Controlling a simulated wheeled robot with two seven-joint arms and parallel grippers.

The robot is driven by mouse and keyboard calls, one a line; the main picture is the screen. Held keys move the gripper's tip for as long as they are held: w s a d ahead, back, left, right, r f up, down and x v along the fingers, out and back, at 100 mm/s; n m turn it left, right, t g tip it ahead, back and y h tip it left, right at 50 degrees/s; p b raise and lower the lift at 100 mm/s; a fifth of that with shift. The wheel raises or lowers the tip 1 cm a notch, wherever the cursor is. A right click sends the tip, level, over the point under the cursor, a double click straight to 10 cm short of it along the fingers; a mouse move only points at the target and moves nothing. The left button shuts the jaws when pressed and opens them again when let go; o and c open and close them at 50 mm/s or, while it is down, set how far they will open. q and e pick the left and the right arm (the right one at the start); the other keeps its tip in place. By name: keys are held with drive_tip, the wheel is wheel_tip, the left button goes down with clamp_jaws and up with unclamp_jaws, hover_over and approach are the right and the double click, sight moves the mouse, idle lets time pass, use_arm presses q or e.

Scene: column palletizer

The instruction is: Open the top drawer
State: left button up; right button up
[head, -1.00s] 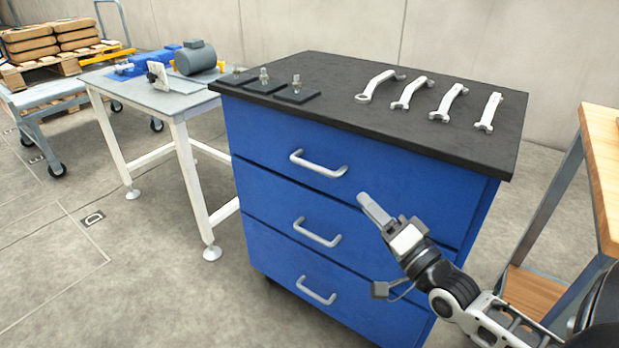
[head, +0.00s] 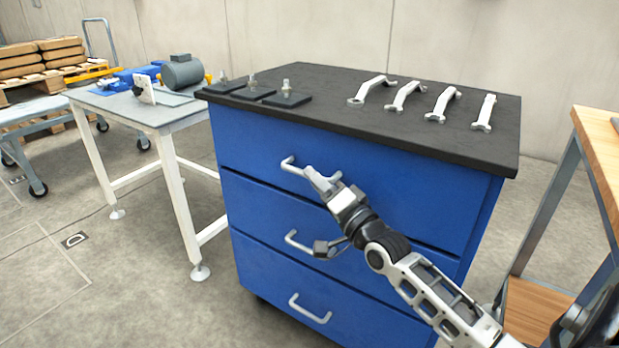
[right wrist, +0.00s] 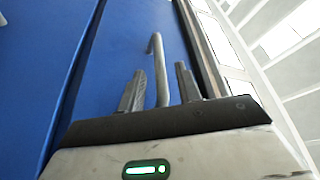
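The blue cabinet's top drawer (head: 400,172) is shut, its front flush with the cabinet. Its silver bar handle (head: 290,166) is partly covered by my right gripper (head: 320,180), which is at the handle's right end. In the right wrist view, the handle (right wrist: 157,62) stands between the two grey fingers of my right gripper (right wrist: 158,88). The fingers are apart, with a visible gap to the handle on the right side. My left gripper is not in view.
Two lower drawers have similar handles (head: 310,309). Several wrenches (head: 438,104) and black plates with studs (head: 288,98) lie on the dark cabinet top (head: 330,90). A grey workbench (head: 150,112) stands left, and a wooden-topped bench (head: 597,135) right.

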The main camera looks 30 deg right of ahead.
drive_tip(key=shift+x, duration=1.15)
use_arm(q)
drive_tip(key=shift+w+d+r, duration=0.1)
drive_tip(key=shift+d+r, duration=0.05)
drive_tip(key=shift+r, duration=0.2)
use_arm(e)
drive_tip(key=shift+w, duration=0.45)
drive_tip(key=shift+c, duration=0.3)
